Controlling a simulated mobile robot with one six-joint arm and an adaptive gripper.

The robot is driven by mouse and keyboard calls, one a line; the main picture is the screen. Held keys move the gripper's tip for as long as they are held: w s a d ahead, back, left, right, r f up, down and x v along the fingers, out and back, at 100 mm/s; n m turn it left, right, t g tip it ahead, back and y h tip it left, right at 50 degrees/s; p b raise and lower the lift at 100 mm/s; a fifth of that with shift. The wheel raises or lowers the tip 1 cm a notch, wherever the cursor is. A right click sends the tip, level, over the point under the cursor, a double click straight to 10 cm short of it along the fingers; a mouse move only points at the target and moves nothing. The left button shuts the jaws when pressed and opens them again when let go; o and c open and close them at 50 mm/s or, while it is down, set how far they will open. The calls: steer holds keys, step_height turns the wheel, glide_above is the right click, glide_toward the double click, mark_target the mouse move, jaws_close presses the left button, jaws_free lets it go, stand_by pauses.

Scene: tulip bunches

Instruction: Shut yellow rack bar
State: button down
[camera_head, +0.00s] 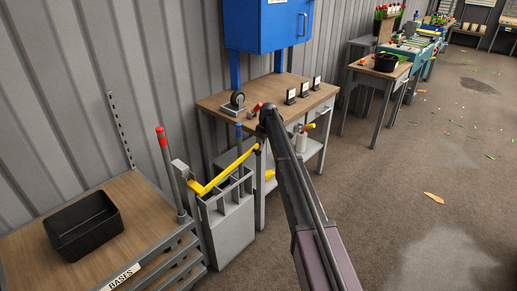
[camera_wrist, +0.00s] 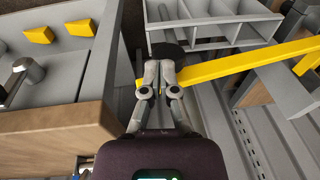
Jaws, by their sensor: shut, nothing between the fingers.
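The yellow rack bar (camera_head: 232,166) runs from a grey bracket on a post up and right across the top of the grey rack (camera_head: 230,228). In the wrist view the bar (camera_wrist: 245,64) slants from the right edge to my fingers. The rack's compartment walls (camera_wrist: 211,20) show at the top there. My gripper (camera_wrist: 158,67) is shut with nothing between its fingers, at the bar's free end. Part of the bar is hidden behind the fingers; I cannot tell whether they touch it. In the head view my gripper (camera_head: 260,143) is partly hidden by my arm.
A bench with a black bin (camera_head: 83,224) and a red-topped post (camera_head: 162,142) stands left of the rack. A wooden workbench (camera_head: 222,104) with small items stands behind, under a blue cabinet (camera_head: 262,24). Open floor lies to the right.

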step_height(320, 180, down, 6)
steer(key=b, duration=0.5)
steer(key=shift+w+d, duration=0.25)
steer(key=shift+d, duration=0.1)
steer(key=shift+s+b, duration=0.15)
steer(key=shift+b, duration=0.15)
steer(key=shift+d+r, duration=0.1)
steer(key=w+d+r+p, duration=0.2)
steer(key=r+p, duration=0.4)
steer(key=w+d+r+p, duration=0.1)
steer(key=d+r+p, duration=0.2)
steer(key=r+p, duration=0.3)
steer(key=shift+w+d+r+p, duration=0.2)
steer(key=shift+w+p, duration=0.15)
steer(key=shift+p, duration=0.3)
